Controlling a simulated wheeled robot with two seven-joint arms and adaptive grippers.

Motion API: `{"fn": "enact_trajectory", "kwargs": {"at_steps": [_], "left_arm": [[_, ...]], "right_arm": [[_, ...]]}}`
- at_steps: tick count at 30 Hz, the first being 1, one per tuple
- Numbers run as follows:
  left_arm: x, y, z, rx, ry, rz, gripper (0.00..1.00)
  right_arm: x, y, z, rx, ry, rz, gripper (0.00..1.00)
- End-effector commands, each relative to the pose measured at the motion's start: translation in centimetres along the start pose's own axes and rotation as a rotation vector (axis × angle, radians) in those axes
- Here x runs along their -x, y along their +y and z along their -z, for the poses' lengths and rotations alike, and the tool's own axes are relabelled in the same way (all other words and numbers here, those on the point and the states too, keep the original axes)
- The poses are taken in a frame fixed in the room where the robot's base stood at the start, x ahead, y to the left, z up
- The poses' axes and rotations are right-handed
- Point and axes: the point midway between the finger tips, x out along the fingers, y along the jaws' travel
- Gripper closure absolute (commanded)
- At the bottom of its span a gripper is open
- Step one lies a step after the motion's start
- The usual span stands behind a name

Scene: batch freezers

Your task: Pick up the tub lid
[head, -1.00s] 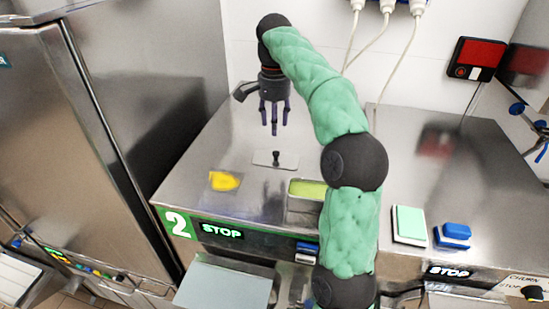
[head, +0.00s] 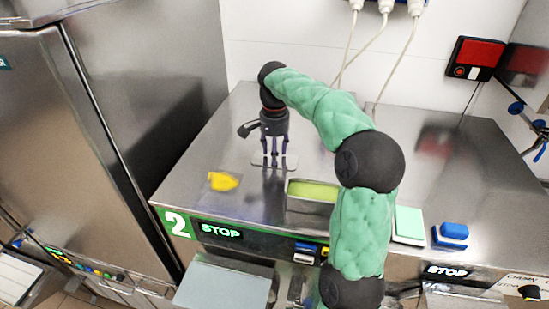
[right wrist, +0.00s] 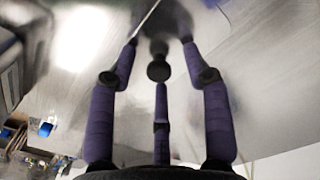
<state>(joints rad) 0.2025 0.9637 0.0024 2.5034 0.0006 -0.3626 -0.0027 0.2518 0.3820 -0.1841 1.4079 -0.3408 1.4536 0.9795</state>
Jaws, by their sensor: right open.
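The tub lid (head: 290,163) is a thin grey metal plate with a dark knob, lying flat on the steel top behind the open tub (head: 313,192) of green contents. My right gripper (head: 271,160) points straight down over the lid, its purple fingers spread around the knob. In the right wrist view the black knob (right wrist: 158,66) stands between the open fingers (right wrist: 160,48), with a gap on both sides. The head view hides the knob behind the fingers. Whether the fingertips touch the plate is unclear. My left gripper is not in view.
A pale green pad (head: 408,224) and a blue block (head: 453,231) lie to the right. A tall steel cabinet (head: 120,130) stands at the left. White cables (head: 385,45) hang on the wall behind.

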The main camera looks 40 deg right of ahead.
Motion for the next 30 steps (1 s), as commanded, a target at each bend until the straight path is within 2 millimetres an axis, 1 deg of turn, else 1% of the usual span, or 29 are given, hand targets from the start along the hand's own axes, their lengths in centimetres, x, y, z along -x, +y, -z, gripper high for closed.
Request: {"fn": "enact_trajectory", "kwargs": {"at_steps": [6,7,12,25,30], "left_arm": [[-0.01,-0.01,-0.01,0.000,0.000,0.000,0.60],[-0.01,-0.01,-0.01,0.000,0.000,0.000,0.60],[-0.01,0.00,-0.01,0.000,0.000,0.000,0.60],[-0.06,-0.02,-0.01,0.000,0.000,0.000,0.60],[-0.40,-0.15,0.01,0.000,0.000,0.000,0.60]], "right_arm": [[-0.10,-0.01,0.03,0.000,0.001,0.001,0.50],[-0.09,-0.01,0.02,0.000,0.001,0.001,0.53],[-0.08,-0.01,0.01,0.000,0.001,0.001,1.00],[0.03,-0.03,0.01,0.001,0.001,0.001,1.00],[0.85,-0.09,0.04,0.001,0.003,0.004,1.00]]}}
